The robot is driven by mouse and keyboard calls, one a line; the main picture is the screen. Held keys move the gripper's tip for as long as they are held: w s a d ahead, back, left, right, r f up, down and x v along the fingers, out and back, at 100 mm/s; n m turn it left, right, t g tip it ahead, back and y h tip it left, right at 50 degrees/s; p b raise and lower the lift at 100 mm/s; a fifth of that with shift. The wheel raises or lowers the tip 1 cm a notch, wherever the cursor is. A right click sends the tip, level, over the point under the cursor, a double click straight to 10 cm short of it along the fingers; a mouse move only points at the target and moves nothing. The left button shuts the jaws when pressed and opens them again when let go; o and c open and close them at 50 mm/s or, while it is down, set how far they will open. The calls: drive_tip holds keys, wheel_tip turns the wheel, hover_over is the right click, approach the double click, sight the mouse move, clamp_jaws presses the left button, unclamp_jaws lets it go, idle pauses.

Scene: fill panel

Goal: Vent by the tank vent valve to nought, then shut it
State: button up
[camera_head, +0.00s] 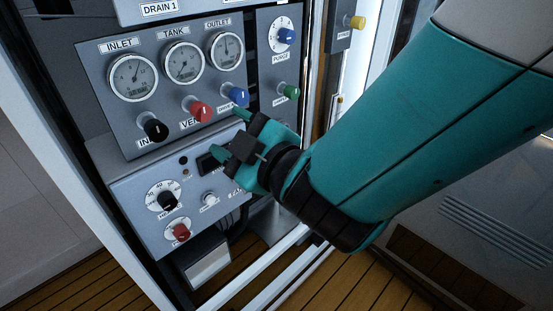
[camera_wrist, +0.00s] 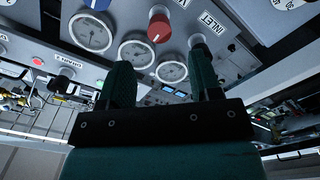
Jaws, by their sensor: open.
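The red vent knob (camera_head: 200,111) sits on the grey panel below the TANK gauge (camera_head: 183,62), its label partly hidden. The gauge needle is too small to read surely. My gripper (camera_head: 228,133) is open and empty, in front of the panel and right of and below the red knob, apart from it. In the wrist view the red knob (camera_wrist: 159,27) shows beyond my fingers (camera_wrist: 163,55), in the gap between them. The gauge there (camera_wrist: 137,51) is small and its reading cannot be told.
A black knob (camera_head: 155,129) is left of the red one and a blue knob (camera_head: 238,96) right of it, close to my upper finger. A green knob (camera_head: 290,91) is farther right. A lower panel holds a black dial (camera_head: 167,200) and a red knob (camera_head: 180,232).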

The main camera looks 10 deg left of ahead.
drive_tip(key=b+v, duration=0.9)
drive_tip(key=w+d+f+m+g+h, duration=0.2)
drive_tip(key=d+f+m+g+h, duration=0.2)
drive_tip(key=d+f+m+h, duration=0.5)
drive_tip(key=s+d+m+g, duration=0.3)
drive_tip(key=s+d+g, duration=0.4)
drive_tip(key=s+d, duration=0.2)
wheel_tip(320, 180, up, 23)
drive_tip(key=s+p, duration=0.1)
drive_tip(key=p, duration=2.3)
drive_tip(key=shift+s+d+r+g+h, duration=0.15)
drive_tip(key=shift+s+r+g+h, duration=0.05)
drive_tip(key=shift+g+h, duration=0.1)
